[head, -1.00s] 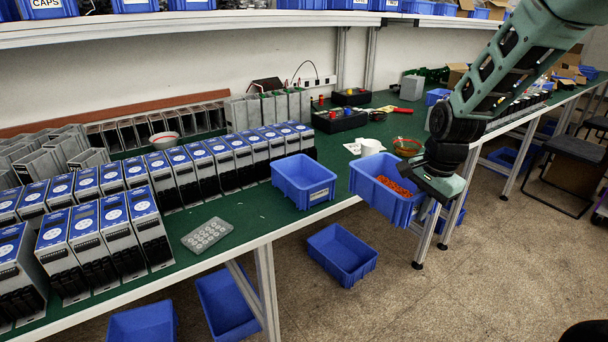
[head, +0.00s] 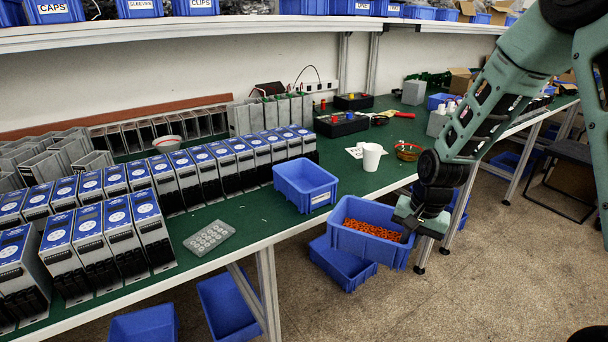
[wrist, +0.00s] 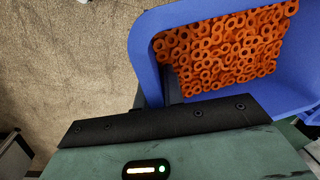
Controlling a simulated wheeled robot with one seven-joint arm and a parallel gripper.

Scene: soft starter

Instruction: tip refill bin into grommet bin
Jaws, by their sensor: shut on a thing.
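My gripper (head: 420,222) is shut on the right wall of a blue bin (head: 358,242) holding many orange rings (head: 372,229). This refill bin hangs in the air off the table's front edge, roughly level. In the wrist view the gripper's dark jaw lies along the rim of the bin (wrist: 142,45), with the orange rings (wrist: 220,48) lying inside. Another blue bin (head: 306,186), with a white label, stands on the green table near its front edge, up and left of the held bin. It looks like the grommet bin; its floor is partly hidden.
Rows of blue-topped units (head: 120,236) fill the table's left part, with a grey tray (head: 209,236) in front. Blue bins (head: 343,265) lie below the table.

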